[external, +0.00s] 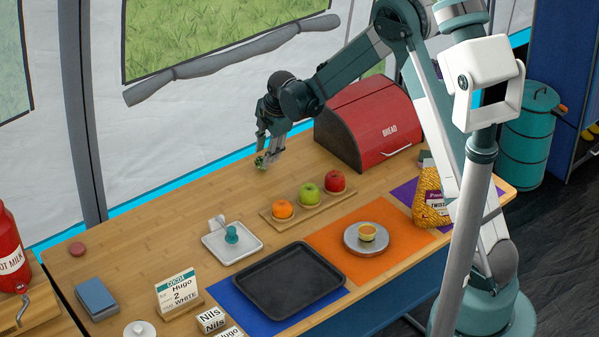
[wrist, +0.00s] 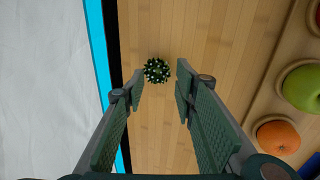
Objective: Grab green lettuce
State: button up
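A small dark green, spiky round thing with pale tips (wrist: 157,70), which may be the lettuce, lies on the wooden table near its back edge. In the external view the green thing (external: 261,161) is small and partly covered by my fingers. My gripper (external: 268,158) points down just above it, left of the red bread box. In the wrist view my gripper (wrist: 160,85) is open, with the green thing beyond and between the fingertips. No contact shows.
A red bread box (external: 368,122) stands right of my gripper. A wooden board (external: 268,215) holds an orange, a green apple and a red apple. A black tray (external: 290,280), a white square dish (external: 232,243) and a scale (external: 366,240) lie nearer the front.

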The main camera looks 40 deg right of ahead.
jog(key=shift+b+x, duration=0.8)
jog(key=shift+x, duration=1.85)
jog(key=shift+w+a+r, duration=0.1)
jog(key=shift+a, duration=0.05)
jog(key=c, duration=0.5)
